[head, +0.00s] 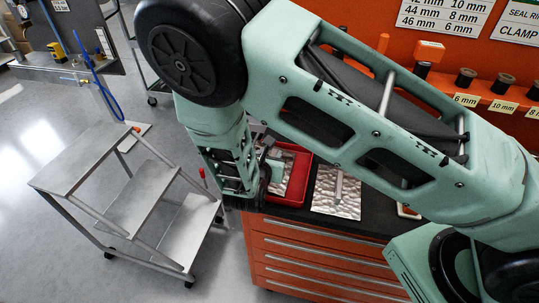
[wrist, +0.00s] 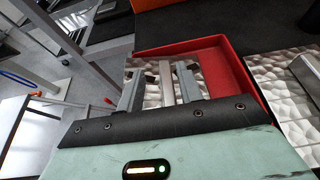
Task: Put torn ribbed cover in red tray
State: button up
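The red tray (head: 302,178) stands at the left end of the dark cabinet top; its red wall also shows in the wrist view (wrist: 241,78). A silver, dimpled cover (wrist: 215,76) with an upright bar handle (wrist: 166,84) lies in the tray; part of it shows in the head view (head: 287,172). I cannot make out a tear in it. My gripper (wrist: 164,80) is low over this cover, its two fingers apart on either side of the handle, with gaps visible. In the head view my gripper (head: 270,165) is partly hidden by my arm.
A second silver dimpled cover (head: 324,195) with a bar handle lies right of the tray. A grey step stand (head: 140,195) is on the floor to the left. Labelled spools (head: 466,79) line the orange back panel. A small red-tipped lever (head: 202,173) rises left of the tray.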

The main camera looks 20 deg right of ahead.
jog(key=shift+r+p, duration=0.3)
jog(key=shift+p, duration=0.05)
jog(key=b+v, duration=0.3)
jog(key=v, duration=0.9)
jog(key=s+d+r+m+g, duration=0.5)
jog(key=s+d+m+g, duration=0.1)
jog(key=s+m+g, duration=0.3)
jog(key=s+a+r+m+g+y, duration=0.2)
jog(key=s+a+r+m+y, duration=0.1)
jog(key=s+r+m+y, duration=0.4)
jog(key=s+m+y, duration=0.1)
jog(key=s+m, duration=0.2)
jog(key=m, duration=0.2)
jog(key=shift+a+r, duration=0.3)
jog(key=shift+a, duration=0.05)
